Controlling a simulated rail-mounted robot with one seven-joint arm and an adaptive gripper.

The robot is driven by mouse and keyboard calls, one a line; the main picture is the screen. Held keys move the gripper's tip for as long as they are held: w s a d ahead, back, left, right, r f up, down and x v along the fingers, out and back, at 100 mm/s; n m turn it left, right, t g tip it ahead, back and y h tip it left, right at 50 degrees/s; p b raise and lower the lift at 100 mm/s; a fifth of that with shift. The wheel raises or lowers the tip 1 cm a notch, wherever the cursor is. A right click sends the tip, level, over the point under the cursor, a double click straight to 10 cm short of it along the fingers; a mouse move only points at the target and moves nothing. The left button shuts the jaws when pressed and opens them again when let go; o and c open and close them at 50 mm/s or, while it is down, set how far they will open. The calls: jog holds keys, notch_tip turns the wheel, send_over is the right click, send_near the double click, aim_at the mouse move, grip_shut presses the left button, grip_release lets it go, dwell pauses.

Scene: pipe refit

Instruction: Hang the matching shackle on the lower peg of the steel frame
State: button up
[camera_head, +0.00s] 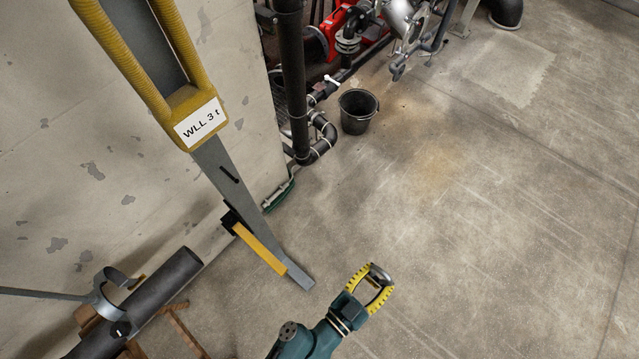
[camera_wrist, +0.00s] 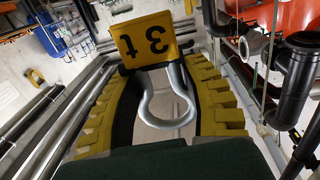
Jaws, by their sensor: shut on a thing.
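The steel frame (camera_head: 250,203) is a grey post slanting down across the left of the head view. It has yellow edging at its top and a white plate (camera_head: 201,123) reading "WLL 3 t". A small dark peg-like piece (camera_head: 229,174) shows on the post below the plate; I cannot tell whether it is the lower peg. My gripper (camera_head: 369,284), with yellow toothed fingers, is shut on a silver shackle (camera_wrist: 166,123) with a yellow tag (camera_wrist: 147,39) reading "3 t", upside down in the wrist view. The shackle (camera_head: 381,273) is right of the post's lower end, apart from it.
A yellow bar (camera_head: 260,251) juts from a dark block on the post's lower part. A dark pipe (camera_head: 165,280) lies on a wooden support at lower left. A black bucket (camera_head: 357,111) stands near black pipework at the back. The floor on the right is clear.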

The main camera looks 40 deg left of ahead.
aim_at(234, 174)
jog(key=a+r+n+g+y+b, duration=0.1)
jog(key=a+r+n+y+b, duration=0.2)
jog(key=a+n+y+b, duration=0.7)
jog(key=s+a+r+n+g+y+p, duration=0.25)
jog(key=s+a+r+g, duration=0.2)
jog(key=a, duration=0.35)
jog(key=s+a+r+n+g+y+p, duration=0.1)
jog(key=s+a+r+g+y, duration=0.35)
jog(key=a, duration=0.45)
jog(key=shift+m+h, duration=0.25)
jog(key=shift+h, duration=0.05)
jog(key=a+p, duration=0.5)
jog(key=a, duration=0.1)
jog(key=a+p, duration=0.3)
jog(key=shift+s+a+r+p, duration=0.1)
jog(key=shift+s+a+p, duration=0.2)
jog(key=shift+p, duration=0.05)
jog(key=shift+a+f+b, duration=0.55)
jog(key=shift+f+b, duration=0.2)
jog(key=shift+f, duration=0.15)
